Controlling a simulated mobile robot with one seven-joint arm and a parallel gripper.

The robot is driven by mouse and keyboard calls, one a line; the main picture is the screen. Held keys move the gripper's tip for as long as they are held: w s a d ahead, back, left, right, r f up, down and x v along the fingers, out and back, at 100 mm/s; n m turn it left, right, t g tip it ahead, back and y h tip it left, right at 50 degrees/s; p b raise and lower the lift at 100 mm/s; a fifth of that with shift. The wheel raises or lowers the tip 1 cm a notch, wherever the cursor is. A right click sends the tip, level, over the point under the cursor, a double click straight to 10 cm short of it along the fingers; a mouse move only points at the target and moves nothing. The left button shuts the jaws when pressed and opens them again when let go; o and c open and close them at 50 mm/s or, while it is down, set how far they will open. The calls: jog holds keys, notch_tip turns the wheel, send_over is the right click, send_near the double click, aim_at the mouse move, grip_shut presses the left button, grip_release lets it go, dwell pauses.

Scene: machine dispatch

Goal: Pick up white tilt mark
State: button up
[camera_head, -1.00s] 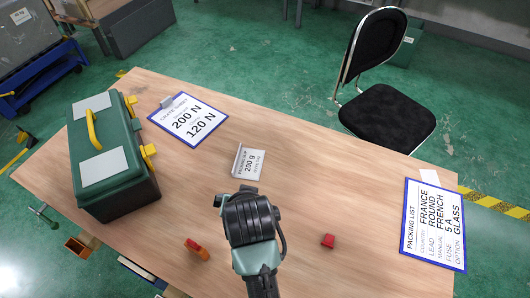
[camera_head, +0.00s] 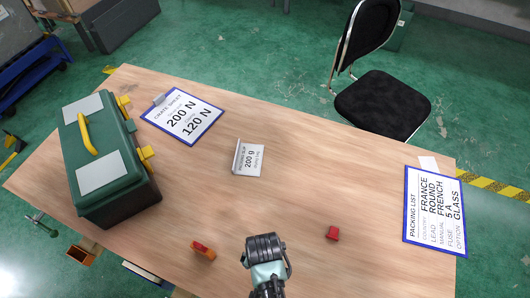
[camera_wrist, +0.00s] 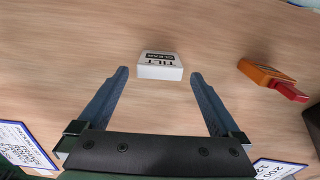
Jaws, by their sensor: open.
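The white tilt mark (camera_wrist: 160,67) is a small white block with a black label reading "TILT" and "CLEAR". It lies on the wooden table in the wrist view. My gripper (camera_wrist: 159,74) is open, with its two dark blue fingers apart and the mark between the tips in the picture. I cannot tell how far above the mark the fingers are, and no contact shows. In the head view my gripper (camera_head: 265,246) is over the near part of the table, and the mark does not show, apparently hidden by my arm.
An orange and red item (camera_head: 203,252) and a red block (camera_head: 332,233) lie on either side. A green toolbox (camera_head: 104,160) stands at left.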

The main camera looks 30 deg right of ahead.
jog(key=shift+f, duration=2.2)
jog(key=c, duration=1.2)
jog(key=shift+o, duration=0.2)
jog(key=shift+r, duration=0.15)
